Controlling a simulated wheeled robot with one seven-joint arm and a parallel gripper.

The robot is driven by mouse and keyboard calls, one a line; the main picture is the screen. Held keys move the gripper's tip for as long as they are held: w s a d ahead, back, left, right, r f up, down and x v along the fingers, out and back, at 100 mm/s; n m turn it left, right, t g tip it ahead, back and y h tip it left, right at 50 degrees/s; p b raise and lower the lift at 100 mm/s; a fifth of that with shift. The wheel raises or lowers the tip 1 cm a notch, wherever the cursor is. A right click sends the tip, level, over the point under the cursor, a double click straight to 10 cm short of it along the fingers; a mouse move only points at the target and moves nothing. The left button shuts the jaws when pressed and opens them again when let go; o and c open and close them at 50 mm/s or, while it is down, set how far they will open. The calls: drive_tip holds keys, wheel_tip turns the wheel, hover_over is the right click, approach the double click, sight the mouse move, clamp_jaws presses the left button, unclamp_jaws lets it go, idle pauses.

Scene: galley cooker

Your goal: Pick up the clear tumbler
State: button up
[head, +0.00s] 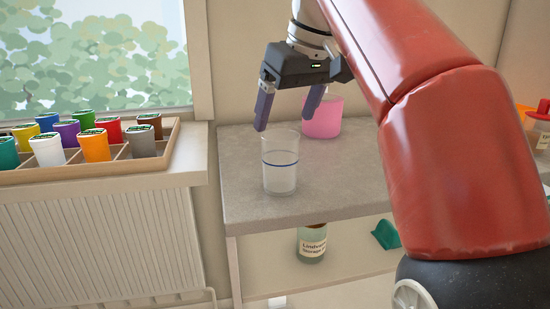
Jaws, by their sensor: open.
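The clear tumbler (280,174) stands upright on the grey counter (335,190), near its left end. It is see-through, with a dark blue band around its middle. My gripper (284,118) is open and points downward above and behind the tumbler. Its left fingertip is close to the tumbler's rim in the picture. Whether it touches the rim, I cannot tell. Its right finger is in front of part of a pink cup. Nothing is between the fingers.
The pink cup (322,119) stands behind the tumbler, close to my right finger. A wooden tray (90,172) of coloured pots sits on the windowsill at left. A labelled bottle (312,243) and a green object (386,234) are on the shelf below. My red arm hides the counter's right side.

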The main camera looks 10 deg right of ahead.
sight(278, 145)
drive_tip(key=x, duration=0.2)
drive_tip(key=b+x, duration=0.1)
drive_tip(key=x, duration=0.2)
drive_tip(key=b+x, duration=0.1)
drive_tip(key=x, duration=0.1)
drive_tip(key=shift+s+f, duration=0.15)
drive_tip(key=shift+f, duration=0.25)
drive_tip(key=c, duration=1.1)
drive_tip(key=shift+r, duration=0.2)
